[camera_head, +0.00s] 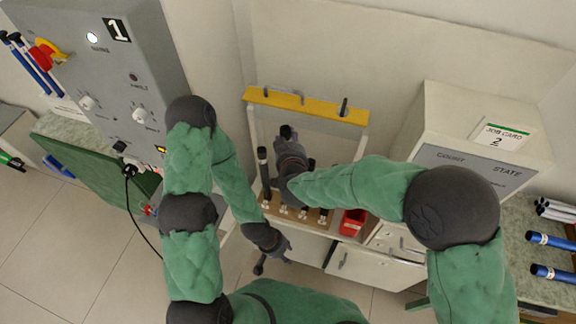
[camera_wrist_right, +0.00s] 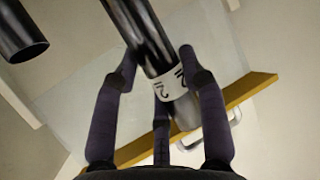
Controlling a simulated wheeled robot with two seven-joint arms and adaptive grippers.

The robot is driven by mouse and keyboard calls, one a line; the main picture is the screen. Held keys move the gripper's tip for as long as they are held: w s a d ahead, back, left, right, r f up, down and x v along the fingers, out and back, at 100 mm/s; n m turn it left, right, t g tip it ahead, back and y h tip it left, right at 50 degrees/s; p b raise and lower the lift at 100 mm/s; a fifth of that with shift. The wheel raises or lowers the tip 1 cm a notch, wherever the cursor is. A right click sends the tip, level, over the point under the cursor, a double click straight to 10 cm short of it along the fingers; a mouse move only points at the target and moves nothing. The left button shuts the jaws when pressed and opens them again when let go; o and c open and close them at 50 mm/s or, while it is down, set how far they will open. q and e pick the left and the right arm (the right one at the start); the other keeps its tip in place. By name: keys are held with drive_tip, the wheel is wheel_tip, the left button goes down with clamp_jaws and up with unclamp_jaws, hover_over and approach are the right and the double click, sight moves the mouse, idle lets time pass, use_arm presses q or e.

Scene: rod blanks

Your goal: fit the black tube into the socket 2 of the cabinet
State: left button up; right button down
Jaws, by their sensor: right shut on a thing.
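My right gripper (camera_head: 288,148) is shut on a black tube (camera_head: 286,131) in front of the cabinet's open rack. In the right wrist view the gripper (camera_wrist_right: 159,62) has its fingers around this tube (camera_wrist_right: 138,25), which carries a white label (camera_wrist_right: 168,86) with dark marks, partly covered. The cabinet's wooden shelf (camera_head: 321,226) has a row of small white tags; my arm hides part of it, and I cannot read which is socket 2. My left gripper (camera_head: 271,261) is low in front of the shelf, fingers spread and empty.
Another black tube (camera_head: 263,164) stands left in the rack; one shows in the right wrist view (camera_wrist_right: 20,32). A yellow bar (camera_head: 305,104) spans the rack top. A red bin (camera_head: 352,222) sits on the shelf's right. A grey panel (camera_head: 108,70) stands left.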

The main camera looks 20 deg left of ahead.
wheel_tip(320, 180, down, 12)
drive_tip(key=b, duration=0.9)
drive_tip(key=shift+b, duration=0.4)
drive_tip(key=shift+s, duration=0.1)
drive_tip(key=shift+f, duration=0.15)
drive_tip(key=c, duration=0.7)
unclamp_jaws()
